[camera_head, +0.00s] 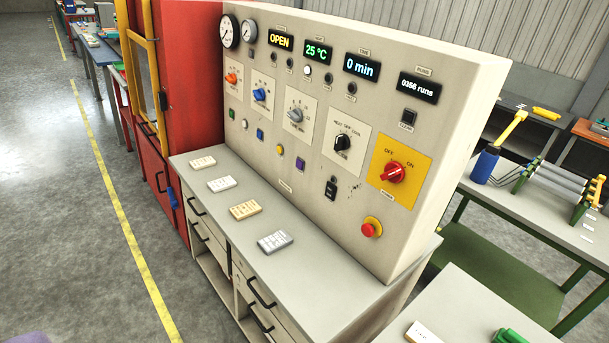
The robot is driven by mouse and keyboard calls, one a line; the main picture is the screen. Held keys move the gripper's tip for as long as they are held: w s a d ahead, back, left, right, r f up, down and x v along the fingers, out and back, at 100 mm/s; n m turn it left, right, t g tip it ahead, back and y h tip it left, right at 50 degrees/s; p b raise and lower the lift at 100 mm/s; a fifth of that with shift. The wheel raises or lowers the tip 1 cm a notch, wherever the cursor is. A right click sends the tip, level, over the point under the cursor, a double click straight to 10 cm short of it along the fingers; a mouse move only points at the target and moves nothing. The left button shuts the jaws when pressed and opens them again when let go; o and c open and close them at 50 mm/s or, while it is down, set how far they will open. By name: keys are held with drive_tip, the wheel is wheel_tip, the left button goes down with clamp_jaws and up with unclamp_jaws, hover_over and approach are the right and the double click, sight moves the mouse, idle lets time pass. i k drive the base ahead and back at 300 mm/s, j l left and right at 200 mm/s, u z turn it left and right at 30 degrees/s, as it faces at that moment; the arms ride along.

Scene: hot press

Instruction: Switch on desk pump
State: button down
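A beige control desk (300,230) with an upright panel (470,95) fills the middle of the view. A red rotary knob (392,172) sits on a yellow plate marked OFF and ON at the panel's right. Its exact setting is hard to tell. A small black switch (331,188) sits lower, left of the yellow plate. Other knobs are orange (231,78), blue (259,95), grey (295,115) and black (342,142). The small labels are too blurred to read, so I cannot tell which control is the pump's. My gripper is not in view.
A red mushroom button (369,229) sits below the yellow plate. Displays read OPEN, 25 °C, 0 min and 0356 runs. A red press cabinet with a yellow-framed door (141,70) stands left. A green-legged bench (540,200) stands right. The floor at left is clear.

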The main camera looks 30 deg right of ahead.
sight(330, 189)
drive_tip(key=i+l, duration=0.85)
drive_tip(key=i+l+u, duration=0.1)
drive_tip(key=i+l, duration=0.05)
drive_tip(key=l, duration=0.1)
